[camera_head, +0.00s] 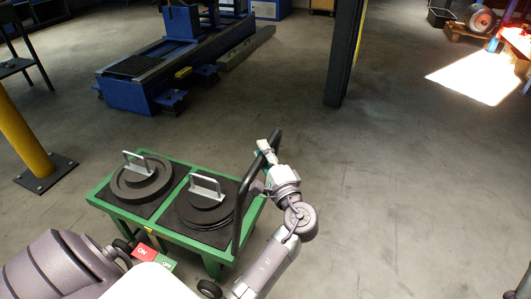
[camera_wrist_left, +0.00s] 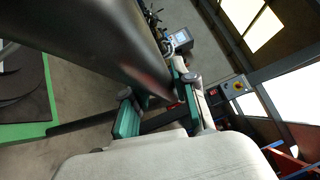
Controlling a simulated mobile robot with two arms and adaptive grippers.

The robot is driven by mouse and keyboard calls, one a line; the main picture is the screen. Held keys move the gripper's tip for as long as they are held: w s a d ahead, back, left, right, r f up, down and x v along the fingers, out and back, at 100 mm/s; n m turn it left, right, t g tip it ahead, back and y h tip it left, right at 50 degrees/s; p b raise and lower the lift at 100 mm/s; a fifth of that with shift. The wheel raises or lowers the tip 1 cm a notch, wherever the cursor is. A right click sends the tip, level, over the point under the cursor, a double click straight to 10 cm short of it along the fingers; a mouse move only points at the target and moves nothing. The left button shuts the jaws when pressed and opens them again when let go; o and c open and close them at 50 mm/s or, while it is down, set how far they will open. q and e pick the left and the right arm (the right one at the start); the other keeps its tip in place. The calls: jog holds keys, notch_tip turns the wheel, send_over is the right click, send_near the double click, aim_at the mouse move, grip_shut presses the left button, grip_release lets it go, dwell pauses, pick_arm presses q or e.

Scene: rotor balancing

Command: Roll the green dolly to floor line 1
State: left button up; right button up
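The green dolly (camera_head: 97,201) stands on the grey floor in the lower left-middle of the head view, with a black push handle (camera_head: 240,217) rising at its right end. Two dark round stacks with pale grip bars, one at the left (camera_head: 143,184) and one at the right (camera_head: 205,208), sit on its top. My left gripper (camera_head: 265,152) is at the upper part of the handle. My right gripper is not in view. I cannot make out floor line 1.
A blue machine bed (camera_head: 165,75) stands behind the dolly. A dark post (camera_head: 345,55) rises at the back middle, and a yellow post (camera_head: 20,135) with a base plate stands at left. Open floor lies to the right. Red and green ON/OFF labels (camera_head: 153,255) show near the dolly's front.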

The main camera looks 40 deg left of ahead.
pick_arm(q)
jog(key=shift+o, duration=1.3)
jog(key=shift+d, duration=0.1)
jog(key=shift+d, duration=0.1)
jog(key=v, duration=0.7)
jog(key=shift+d, duration=0.1)
